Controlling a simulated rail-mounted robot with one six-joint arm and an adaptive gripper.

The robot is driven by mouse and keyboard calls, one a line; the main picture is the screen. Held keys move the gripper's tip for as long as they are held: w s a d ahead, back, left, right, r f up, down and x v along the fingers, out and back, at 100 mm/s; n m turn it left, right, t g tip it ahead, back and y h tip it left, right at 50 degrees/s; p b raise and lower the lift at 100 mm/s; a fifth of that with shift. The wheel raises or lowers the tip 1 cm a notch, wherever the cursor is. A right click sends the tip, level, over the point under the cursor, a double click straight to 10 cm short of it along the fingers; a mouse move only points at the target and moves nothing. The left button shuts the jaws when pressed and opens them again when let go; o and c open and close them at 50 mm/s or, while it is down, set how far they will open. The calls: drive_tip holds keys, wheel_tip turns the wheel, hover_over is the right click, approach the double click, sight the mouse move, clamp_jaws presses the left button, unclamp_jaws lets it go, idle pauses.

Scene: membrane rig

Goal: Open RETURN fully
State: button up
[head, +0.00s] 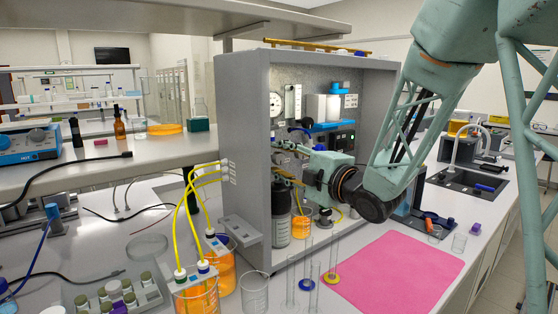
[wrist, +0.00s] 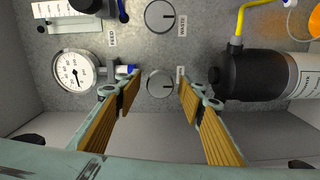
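A round grey knob (wrist: 160,83) with a dark pointer line sits on the grey panel in the wrist view. A small label (wrist: 181,76) beside it is too small to read surely, so I cannot confirm it as RETURN. A second, similar knob (wrist: 160,16) sits higher in the picture by another label (wrist: 182,30). My gripper (wrist: 158,92) is open, its tan-padded fingers on either side of the first knob; I see gaps and cannot tell any contact. In the head view my gripper (head: 283,163) reaches into the grey cabinet (head: 242,150), and the knobs are hidden.
A pressure gauge (wrist: 73,72) with a blue-tipped fitting stands close to the left finger. A dark cylinder (wrist: 255,70) stands close to the right finger.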

drive_tip(key=v, duration=1.2)
idle(0.3)
idle(0.4)
drive_tip(key=s+d+m+h, duration=0.4)
drive_tip(key=d+m+h, duration=0.5)
drive_tip(key=d, duration=0.3)
drive_tip(key=s+d+f+m+g+h, duration=0.25)
drive_tip(key=s+d+m, duration=0.35)
drive_tip(key=s, duration=0.5)
drive_tip(key=s+a+f+m+g, duration=0.1)
drive_tip(key=s+f+m+g, duration=0.1)
drive_tip(key=s, duration=1.3)
drive_tip(key=s+a+f+m+g, duration=0.1)
drive_tip(key=s+m+g, duration=0.4)
drive_tip(key=s, duration=1.1)
drive_tip(key=shift+f+m+p, duration=0.35)
drive_tip(key=shift+f+m, duration=0.45)
drive_tip(key=shift+m, duration=0.4)
